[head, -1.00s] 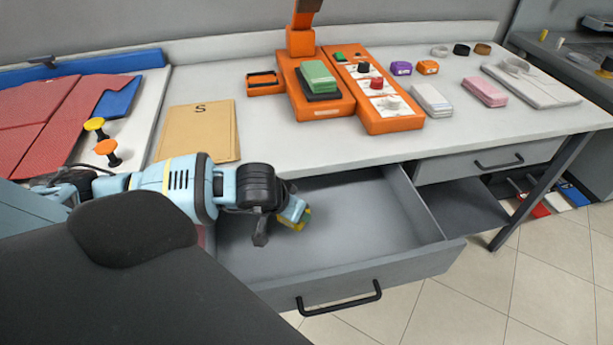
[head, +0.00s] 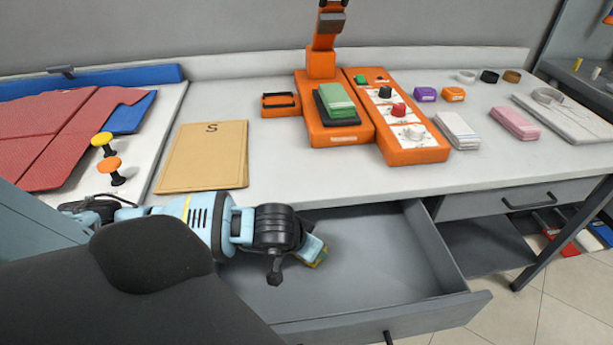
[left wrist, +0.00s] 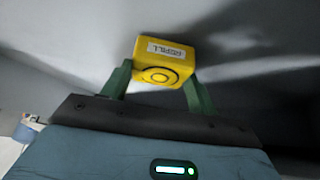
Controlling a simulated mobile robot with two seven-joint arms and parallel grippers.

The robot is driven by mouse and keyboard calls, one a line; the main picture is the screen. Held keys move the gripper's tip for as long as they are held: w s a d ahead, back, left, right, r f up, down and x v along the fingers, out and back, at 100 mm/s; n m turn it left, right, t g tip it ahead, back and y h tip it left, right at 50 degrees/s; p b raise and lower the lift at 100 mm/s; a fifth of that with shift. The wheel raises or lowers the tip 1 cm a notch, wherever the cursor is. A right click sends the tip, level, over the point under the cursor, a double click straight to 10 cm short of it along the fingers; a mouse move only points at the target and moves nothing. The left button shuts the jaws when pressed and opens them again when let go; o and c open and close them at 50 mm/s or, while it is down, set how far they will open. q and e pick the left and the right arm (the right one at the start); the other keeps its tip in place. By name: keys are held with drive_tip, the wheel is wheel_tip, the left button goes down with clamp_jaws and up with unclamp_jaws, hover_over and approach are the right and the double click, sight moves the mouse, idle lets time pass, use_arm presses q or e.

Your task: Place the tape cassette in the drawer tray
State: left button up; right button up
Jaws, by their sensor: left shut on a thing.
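The tape cassette is a small yellow block with a white label reading "REFILL" and a ringed round face; it shows clearly in the left wrist view (left wrist: 163,62). My left gripper (left wrist: 158,84) is shut on it, with one green finger on each side. In the head view my left gripper (head: 312,248) reaches into the open grey drawer tray (head: 390,262), and only a bit of yellow shows at its tip. I cannot tell whether the cassette touches the drawer floor. The visible drawer floor is bare. My right gripper is not in view.
The worktop (head: 300,185) overhangs the drawer's back. On it are a brown envelope (head: 205,157), an orange machine (head: 335,110) and an orange control box (head: 400,125). A closed drawer (head: 515,198) is at right. The open drawer's right half is free.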

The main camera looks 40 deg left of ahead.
use_arm(q)
drive_tip(key=shift+d, duration=0.2)
drive_tip(key=o, duration=0.5)
drive_tip(key=shift+f, duration=0.15)
drive_tip(key=o, duration=0.5)
drive_tip(key=shift+a, duration=0.1)
drive_tip(key=shift+s+r, duration=0.1)
drive_tip(key=shift+r, duration=0.4)
drive_tip(key=v, duration=1.1)
drive_tip(key=shift+s+r+p, duration=0.15)
drive_tip(key=shift+r+p, duration=0.05)
drive_tip(key=shift+p, duration=0.15)
